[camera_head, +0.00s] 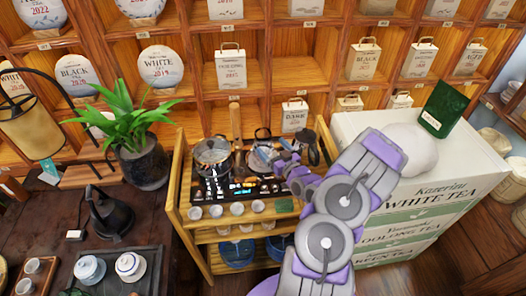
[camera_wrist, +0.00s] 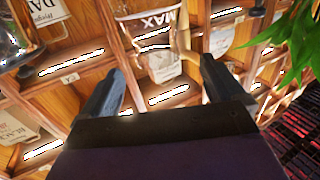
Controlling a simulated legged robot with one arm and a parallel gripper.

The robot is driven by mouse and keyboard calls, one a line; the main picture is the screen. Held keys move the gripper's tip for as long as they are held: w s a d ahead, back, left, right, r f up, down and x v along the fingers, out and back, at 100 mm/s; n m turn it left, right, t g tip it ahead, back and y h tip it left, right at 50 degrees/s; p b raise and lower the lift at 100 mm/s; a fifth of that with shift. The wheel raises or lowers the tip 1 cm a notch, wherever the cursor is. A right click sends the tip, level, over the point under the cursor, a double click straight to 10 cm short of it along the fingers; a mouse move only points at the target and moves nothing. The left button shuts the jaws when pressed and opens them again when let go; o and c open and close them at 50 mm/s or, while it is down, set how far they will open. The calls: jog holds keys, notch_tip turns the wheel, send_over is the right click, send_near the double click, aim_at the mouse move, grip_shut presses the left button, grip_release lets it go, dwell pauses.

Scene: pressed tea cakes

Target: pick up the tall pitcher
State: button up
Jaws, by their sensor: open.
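A clear vessel marked MAX (camera_wrist: 158,24), seemingly the tall pitcher, shows beyond my gripper (camera_wrist: 158,88) in the wrist view, roughly in line with the gap between its fingers. Its lettering is upside down and its lower outline is hard to separate from the shelf behind. My gripper is open, with two dark blue fingers apart and nothing visibly held. In the head view my gripper (camera_head: 264,157) is over the wooden tea stand, and my arm hides part of what stands there. I cannot tell whether the fingers touch the vessel.
A glass pot (camera_head: 212,156) with a dark lid stands on the tea stand (camera_head: 174,205), behind a row of small cups (camera_head: 237,209). A potted plant (camera_head: 145,165) is at left. White tea boxes (camera_head: 430,200) are stacked at right. Shelves of tea packages (camera_head: 231,67) rise behind.

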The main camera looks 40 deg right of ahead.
aim_at(267, 140)
jog(key=shift+w+d, duration=0.2)
jog(key=shift+w, duration=0.6)
jog(key=shift+w+d, duration=0.2)
jog(key=shift+w, duration=0.55)
jog(key=shift+w+d+b, duration=0.25)
jog(key=shift+w+b, duration=0.2)
jog(key=shift+w, duration=0.8)
jog(key=shift+w+d+b, duration=0.2)
jog(key=shift+w+b, duration=0.2)
jog(key=shift+w, duration=0.8)
jog(key=shift+r, duration=0.1)
jog(key=shift+c, duration=0.2)
grip_shut()
